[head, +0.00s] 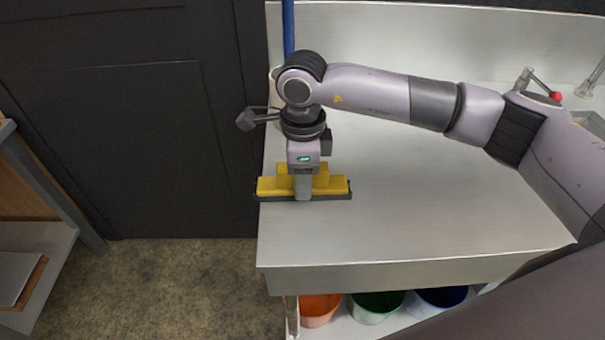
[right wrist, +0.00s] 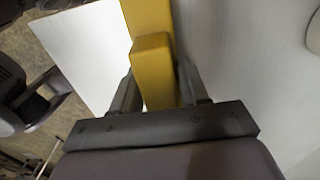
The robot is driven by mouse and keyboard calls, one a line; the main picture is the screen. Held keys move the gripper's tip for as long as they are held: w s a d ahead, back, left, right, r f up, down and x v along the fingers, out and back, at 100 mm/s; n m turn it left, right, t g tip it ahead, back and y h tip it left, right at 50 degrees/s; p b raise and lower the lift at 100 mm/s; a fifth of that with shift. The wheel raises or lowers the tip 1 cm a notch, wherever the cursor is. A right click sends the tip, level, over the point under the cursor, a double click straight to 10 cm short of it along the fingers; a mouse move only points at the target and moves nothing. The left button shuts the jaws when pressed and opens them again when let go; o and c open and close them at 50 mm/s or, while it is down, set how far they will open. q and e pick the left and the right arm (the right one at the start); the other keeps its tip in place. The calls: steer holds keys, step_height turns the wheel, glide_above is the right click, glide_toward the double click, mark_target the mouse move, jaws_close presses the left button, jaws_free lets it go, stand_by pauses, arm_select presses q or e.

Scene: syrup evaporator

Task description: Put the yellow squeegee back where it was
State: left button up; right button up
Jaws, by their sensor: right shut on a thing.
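The yellow squeegee (head: 335,186) has a long yellow bar with a dark strip along its lower edge. It is at the left end of the metal counter (head: 420,220); I cannot tell whether it touches the surface. My right gripper (head: 303,190) is shut on its raised middle part from above. In the right wrist view, the two fingers stand on either side of the yellow block of the squeegee (right wrist: 153,70), and the bar runs up beyond it. My left gripper is not in view.
A blue upright pole (head: 288,28) stands at the counter's back left. A red-knobbed lever (head: 555,96) is at the back right. Orange (head: 318,308), green (head: 377,306) and blue (head: 440,297) buckets sit below. The counter's middle is clear. A shelf (head: 35,240) stands left.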

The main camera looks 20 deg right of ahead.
steer(key=o, duration=1)
steer(key=shift+r+p, duration=0.2)
steer(key=shift+p, duration=0.15)
step_height(320, 180, up, 11)
steer(key=shift+f+b, duration=0.2)
steer(key=shift+b, duration=0.7)
steer(key=shift+r, duration=0.65)
